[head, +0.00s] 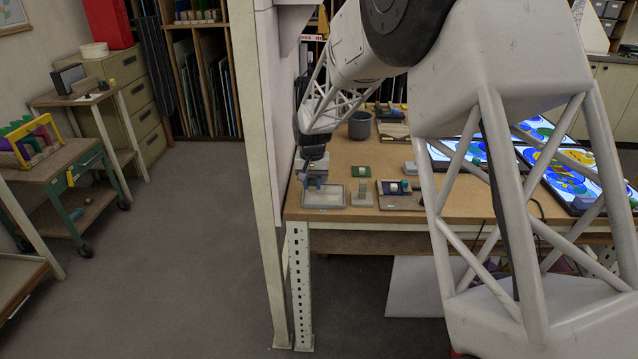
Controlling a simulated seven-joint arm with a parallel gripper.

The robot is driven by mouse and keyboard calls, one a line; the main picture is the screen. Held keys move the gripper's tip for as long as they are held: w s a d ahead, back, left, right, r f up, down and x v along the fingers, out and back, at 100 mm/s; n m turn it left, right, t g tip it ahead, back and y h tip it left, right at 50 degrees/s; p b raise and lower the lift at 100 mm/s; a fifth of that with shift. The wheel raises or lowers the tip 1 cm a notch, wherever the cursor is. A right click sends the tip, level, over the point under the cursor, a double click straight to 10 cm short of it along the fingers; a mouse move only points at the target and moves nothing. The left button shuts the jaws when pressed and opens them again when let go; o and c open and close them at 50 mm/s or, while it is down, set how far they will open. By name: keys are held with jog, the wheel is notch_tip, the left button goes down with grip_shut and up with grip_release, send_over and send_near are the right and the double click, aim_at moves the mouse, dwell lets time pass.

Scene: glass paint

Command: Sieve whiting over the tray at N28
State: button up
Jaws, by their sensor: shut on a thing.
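My gripper (314,176) is small in the head view, at the left end of the wooden bench. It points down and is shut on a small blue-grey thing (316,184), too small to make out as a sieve. A shallow grey tray (332,198) lies on the bench just below the gripper, near the front left corner. The held thing is over the tray's back left part; I cannot tell whether it touches. Any powder in the tray and the label N28 cannot be made out.
A grey block (362,194) and a dark tray with small coloured pieces (400,198) sit right of the tray. A pale upright post (258,120) stands by the bench's left end. Lit stained-glass panels (560,180) lie right.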

jog(key=shift+a, duration=0.45)
jog(key=shift+r, duration=0.15)
jog(key=shift+r, duration=2.35)
jog(key=shift+w, duration=0.15)
